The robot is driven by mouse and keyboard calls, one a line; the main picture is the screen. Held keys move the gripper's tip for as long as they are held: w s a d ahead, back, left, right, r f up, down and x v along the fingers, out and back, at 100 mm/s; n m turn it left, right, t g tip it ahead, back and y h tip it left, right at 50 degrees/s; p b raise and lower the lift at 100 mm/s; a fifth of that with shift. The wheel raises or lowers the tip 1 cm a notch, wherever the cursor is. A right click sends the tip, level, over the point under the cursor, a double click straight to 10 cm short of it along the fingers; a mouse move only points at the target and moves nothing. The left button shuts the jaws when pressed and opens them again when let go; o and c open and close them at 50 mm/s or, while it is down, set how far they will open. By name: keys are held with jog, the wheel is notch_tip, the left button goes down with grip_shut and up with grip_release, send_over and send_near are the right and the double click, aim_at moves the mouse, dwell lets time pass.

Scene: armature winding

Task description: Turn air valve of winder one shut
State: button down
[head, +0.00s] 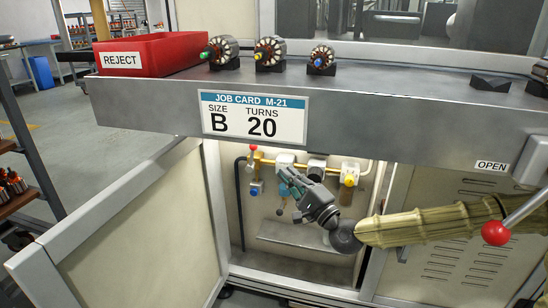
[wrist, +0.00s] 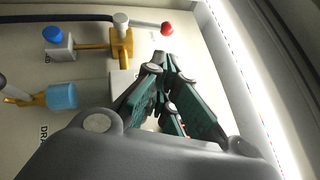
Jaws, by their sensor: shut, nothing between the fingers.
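My gripper (head: 289,181) reaches into the open cabinet under the bench, its teal fingers closed together and empty. In front of it is pipework along a yellow pipe (head: 268,160) on the cabinet's back wall. A red knob (head: 253,147) tops the left fitting, with a blue part (head: 256,189) below it. A yellow fitting (head: 350,178) is at the right. In the wrist view, the closed fingertips (wrist: 166,62) lie near a red knob (wrist: 167,29) and a brass fitting (wrist: 122,45). I cannot tell which part is the air valve, or whether the fingers touch anything.
The cabinet door (head: 130,235) stands open at the left. The bench (head: 400,112) overhangs my gripper and carries a red reject bin (head: 150,54) and several armatures. A red-balled lever (head: 496,233) is at the right. In the wrist view, a bright-lit edge (wrist: 240,75) runs along the right.

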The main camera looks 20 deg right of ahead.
aim_at(252, 158)
jog(key=b+x, duration=0.2)
jog(key=x, duration=0.7)
jog(key=shift+w+r, duration=0.15)
jog(key=shift+r, duration=0.05)
jog(key=shift+a, duration=0.2)
